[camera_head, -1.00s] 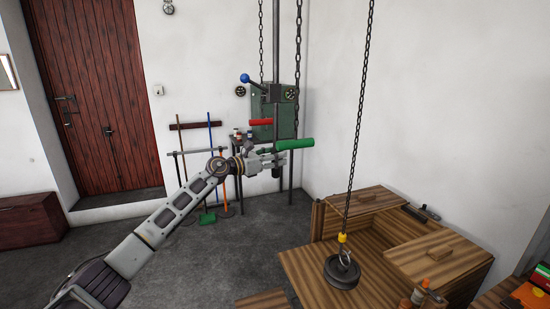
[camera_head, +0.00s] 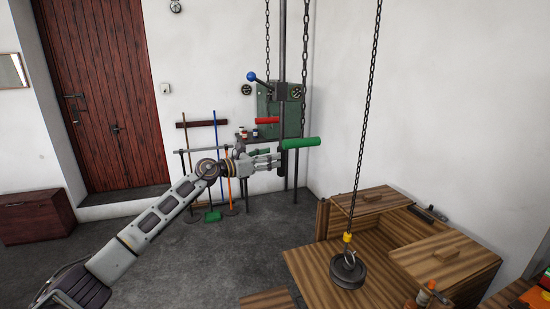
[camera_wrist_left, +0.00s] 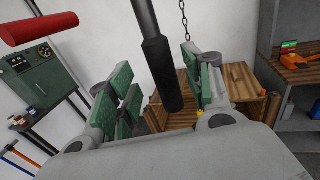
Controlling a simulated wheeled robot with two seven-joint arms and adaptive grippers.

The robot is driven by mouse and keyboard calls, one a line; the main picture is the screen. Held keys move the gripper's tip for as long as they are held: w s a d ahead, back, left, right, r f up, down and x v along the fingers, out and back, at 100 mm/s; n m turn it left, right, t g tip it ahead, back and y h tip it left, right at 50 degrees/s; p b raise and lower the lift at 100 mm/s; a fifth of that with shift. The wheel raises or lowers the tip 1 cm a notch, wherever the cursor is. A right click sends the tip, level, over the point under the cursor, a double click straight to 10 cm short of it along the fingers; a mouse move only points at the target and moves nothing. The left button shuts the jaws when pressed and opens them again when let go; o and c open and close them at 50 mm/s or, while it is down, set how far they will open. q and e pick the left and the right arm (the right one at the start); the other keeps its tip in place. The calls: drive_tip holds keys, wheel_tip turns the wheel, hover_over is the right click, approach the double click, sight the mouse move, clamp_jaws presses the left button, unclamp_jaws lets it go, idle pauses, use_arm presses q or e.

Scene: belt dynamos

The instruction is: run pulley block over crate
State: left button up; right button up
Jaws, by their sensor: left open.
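The pulley block (camera_head: 347,270) is a dark grooved wheel on a long chain (camera_head: 367,110) with a yellow collar (camera_head: 347,238). My left gripper (camera_head: 275,161) is open, just below the green handle (camera_head: 300,142) of the wall hoist. In the left wrist view, a dark hanging rod (camera_wrist_left: 163,70) shows between the open fingers (camera_wrist_left: 160,95), with no clear contact. My right gripper is out of view.
A dark red chest (camera_head: 35,215) is at the left. The floor between is clear.

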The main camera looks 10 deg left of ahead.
use_arm(q)
drive_tip(key=v, duration=0.7)
idle(1.1)
